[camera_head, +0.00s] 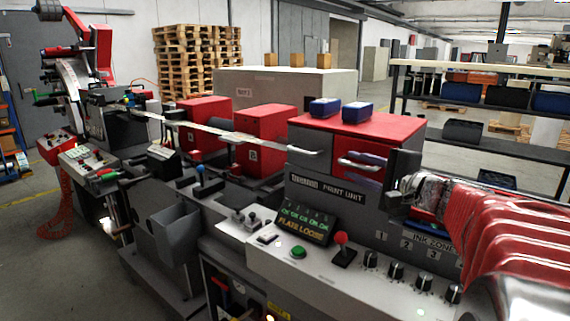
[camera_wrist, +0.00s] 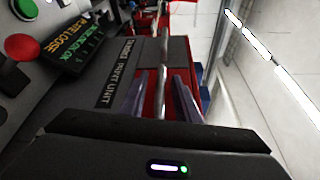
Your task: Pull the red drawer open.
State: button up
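The red drawer (camera_head: 347,173) is in the front of the grey print unit, partly hidden by my gripper in the head view. Its silver bar handle (camera_head: 356,165) runs across its front. My gripper (camera_head: 352,165) points at the drawer, its two purple fingers above and below the handle. In the wrist view the handle (camera_wrist: 162,80) stands upright between my fingers (camera_wrist: 160,98), with a gap visible on each side. The fingers are open around it. The red drawer front (camera_wrist: 152,105) shows behind the fingers. Whether the drawer is fully shut is hard to tell.
The print unit has a red top (camera_head: 385,128) with two blue boxes (camera_head: 325,107) on it. A display (camera_head: 305,225), a red-knobbed lever (camera_head: 342,245) and a green button (camera_head: 298,251) are below. My red-sleeved arm fills the right side.

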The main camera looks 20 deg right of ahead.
jog(key=shift+w+a, duration=0.1)
jog(key=shift+w, duration=0.55)
jog(key=shift+c, duration=0.2)
jog(key=shift+f, duration=0.1)
grip_shut()
jog(key=shift+a+f, duration=0.1)
jog(key=shift+a, duration=0.05)
